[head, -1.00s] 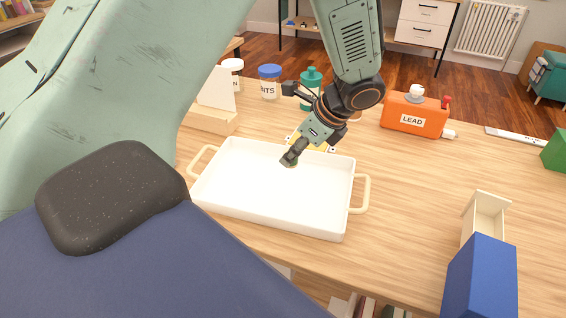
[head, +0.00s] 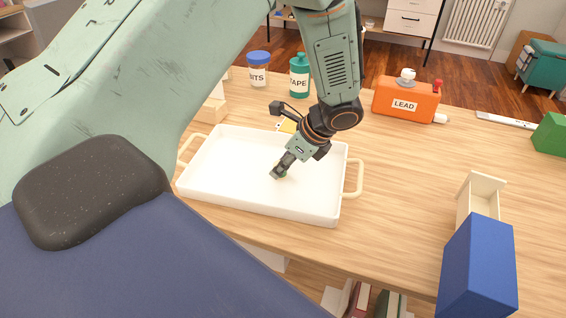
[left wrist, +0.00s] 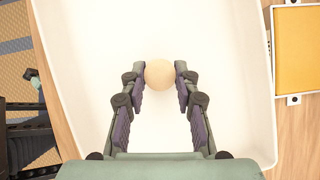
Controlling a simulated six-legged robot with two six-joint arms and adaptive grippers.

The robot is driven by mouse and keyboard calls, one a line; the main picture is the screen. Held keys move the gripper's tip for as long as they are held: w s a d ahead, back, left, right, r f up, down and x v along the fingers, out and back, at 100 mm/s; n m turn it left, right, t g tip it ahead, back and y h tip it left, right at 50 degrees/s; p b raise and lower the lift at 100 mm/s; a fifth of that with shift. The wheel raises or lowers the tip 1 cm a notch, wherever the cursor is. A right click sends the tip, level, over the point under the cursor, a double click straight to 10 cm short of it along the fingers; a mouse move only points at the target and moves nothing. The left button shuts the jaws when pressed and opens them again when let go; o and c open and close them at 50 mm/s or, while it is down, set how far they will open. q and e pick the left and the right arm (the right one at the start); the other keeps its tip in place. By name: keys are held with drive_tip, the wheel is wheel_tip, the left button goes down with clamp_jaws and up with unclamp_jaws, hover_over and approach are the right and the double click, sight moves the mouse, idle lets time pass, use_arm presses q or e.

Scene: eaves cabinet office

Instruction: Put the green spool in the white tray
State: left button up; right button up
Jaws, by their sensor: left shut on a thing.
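The white tray (head: 235,185) lies on the wooden table, with a pale handle at each end. My left gripper (head: 279,173) points down over the inside of the tray, right of its middle. I cannot tell whether the spool touches the tray floor. My right gripper is not in view.
Behind the tray stand a blue-lidded jar (head: 258,72), a teal TAPE bottle (head: 299,80) and an orange LEAD container (head: 405,100). A yellow pad (left wrist: 298,50) lies beside the tray. A blue box (head: 478,265) with a cream open part stands at right front. The table between is clear.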

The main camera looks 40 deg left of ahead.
use_arm(q)
drive_tip(key=shift+d+f, duration=0.1)
drive_tip(key=shift+f, duration=0.05)
drive_tip(key=o, duration=0.9)
drive_tip(key=shift+a+f, duration=0.1)
drive_tip(key=shift+a, duration=0.15)
drive_tip(key=shift+d, duration=0.1)
drive_tip(key=shift+r, duration=0.2)
drive_tip(key=shift+r, duration=0.35)
drive_tip(key=p+v, duration=0.3)
drive_tip(key=v, duration=0.8)
drive_tip(key=shift+d+r+p, duration=0.2)
drive_tip(key=shift+d+p, duration=0.1)
drive_tip(key=shift+p, duration=0.1)
